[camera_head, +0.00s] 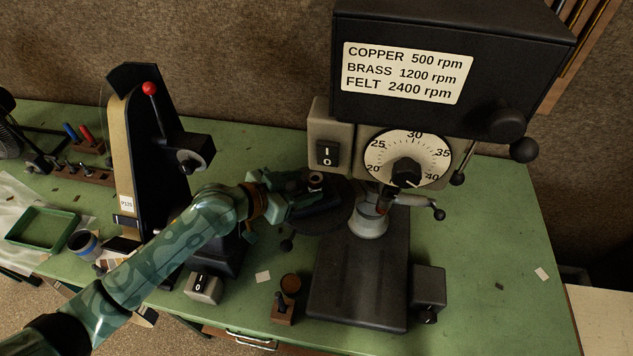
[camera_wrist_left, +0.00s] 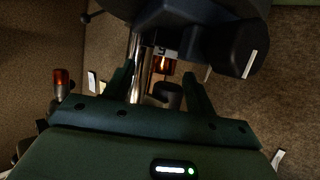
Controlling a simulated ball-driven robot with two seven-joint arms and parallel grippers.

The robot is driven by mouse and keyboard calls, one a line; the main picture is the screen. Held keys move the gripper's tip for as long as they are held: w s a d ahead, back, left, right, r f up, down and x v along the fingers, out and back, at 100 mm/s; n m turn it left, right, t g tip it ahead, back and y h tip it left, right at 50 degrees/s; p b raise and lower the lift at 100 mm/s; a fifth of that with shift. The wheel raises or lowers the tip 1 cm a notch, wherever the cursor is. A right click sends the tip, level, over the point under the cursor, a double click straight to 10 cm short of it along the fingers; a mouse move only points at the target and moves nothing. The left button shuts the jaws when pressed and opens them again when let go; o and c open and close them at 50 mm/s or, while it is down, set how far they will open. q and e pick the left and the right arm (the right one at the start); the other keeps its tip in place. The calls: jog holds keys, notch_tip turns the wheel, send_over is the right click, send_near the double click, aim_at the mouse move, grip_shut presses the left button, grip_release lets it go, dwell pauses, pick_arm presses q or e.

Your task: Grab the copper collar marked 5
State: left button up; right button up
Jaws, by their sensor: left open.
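My left gripper (camera_head: 318,196) reaches in from the left over the round dark table of the drill press. In the left wrist view its two fingers (camera_wrist_left: 161,88) stand apart with nothing gripped between them. A shiny copper-coloured ring-like piece (camera_wrist_left: 160,63) shows beyond the fingertips, between them, with a small pale mark above it. I cannot read a 5 on it. In the head view a small brown cylinder (camera_head: 316,180) shows at the gripper's tip; I cannot tell whether it is the same piece. My right gripper is not in view.
The drill press (camera_head: 400,60) with its speed dial (camera_head: 407,158) stands close right of the gripper. A black belt sander (camera_head: 150,160) stands left.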

aim_at(312, 179)
pick_arm(q)
jog(key=x, duration=0.4)
jog(key=shift+w+a+r, duration=0.1)
jog(key=shift+w+r, duration=0.2)
jog(key=shift+r, duration=0.05)
jog(key=shift+w+f, duration=0.15)
jog(key=shift+w, duration=0.05)
jog(key=shift+s+d, duration=0.1)
jog(key=shift+d, duration=0.15)
jog(key=c, duration=0.3)
jog(key=shift+a, duration=0.1)
jog(key=c, duration=0.9)
jog(key=shift+o, duration=0.2)
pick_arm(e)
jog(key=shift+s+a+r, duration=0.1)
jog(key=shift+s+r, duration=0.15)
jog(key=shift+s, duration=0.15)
